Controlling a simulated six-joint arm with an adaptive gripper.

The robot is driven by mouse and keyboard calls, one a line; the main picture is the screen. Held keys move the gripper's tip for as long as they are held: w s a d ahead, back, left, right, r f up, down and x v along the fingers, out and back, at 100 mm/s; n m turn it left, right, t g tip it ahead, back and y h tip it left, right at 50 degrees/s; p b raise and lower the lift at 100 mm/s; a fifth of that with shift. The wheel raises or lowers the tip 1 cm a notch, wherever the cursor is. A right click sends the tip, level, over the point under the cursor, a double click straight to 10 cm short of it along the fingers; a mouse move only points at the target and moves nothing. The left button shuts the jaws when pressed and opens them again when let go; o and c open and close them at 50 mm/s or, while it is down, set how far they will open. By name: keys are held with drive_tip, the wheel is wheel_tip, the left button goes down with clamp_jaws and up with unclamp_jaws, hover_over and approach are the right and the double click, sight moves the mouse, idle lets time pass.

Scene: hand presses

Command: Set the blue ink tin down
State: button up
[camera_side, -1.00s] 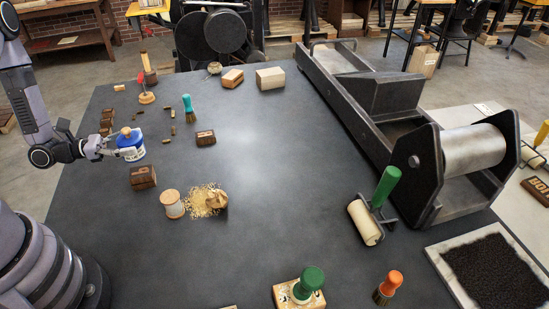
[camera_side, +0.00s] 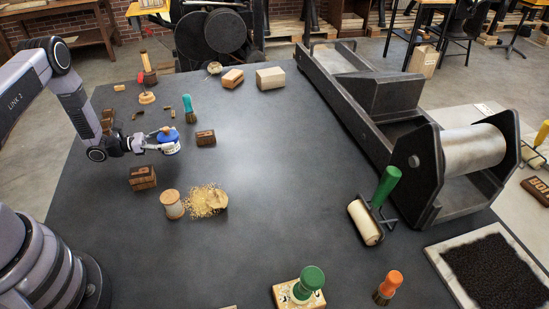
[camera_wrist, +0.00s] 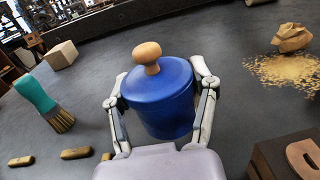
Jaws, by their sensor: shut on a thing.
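The blue ink tin (camera_side: 169,139) is a round blue pot with a blue lid and a pale wooden knob. My gripper (camera_side: 160,145) is shut on its sides, at the left part of the dark table. In the wrist view the tin (camera_wrist: 160,98) is upright or nearly so, between the two fingers of my gripper (camera_wrist: 162,105). The tin's underside is hidden, so I cannot tell whether it touches the table.
A teal-handled brush (camera_side: 190,108) stands behind the tin. A dark wooden block (camera_side: 205,138) is to its right. A wooden type block (camera_side: 142,178), a spool (camera_side: 172,204) and shavings (camera_side: 206,200) lie nearer the camera. The table's middle (camera_side: 280,170) is clear.

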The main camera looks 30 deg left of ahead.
drive_tip(key=shift+w+f, duration=0.1)
drive_tip(key=shift+f, duration=1.55)
drive_tip(key=shift+f, duration=0.1)
drive_tip(key=o, duration=1.2)
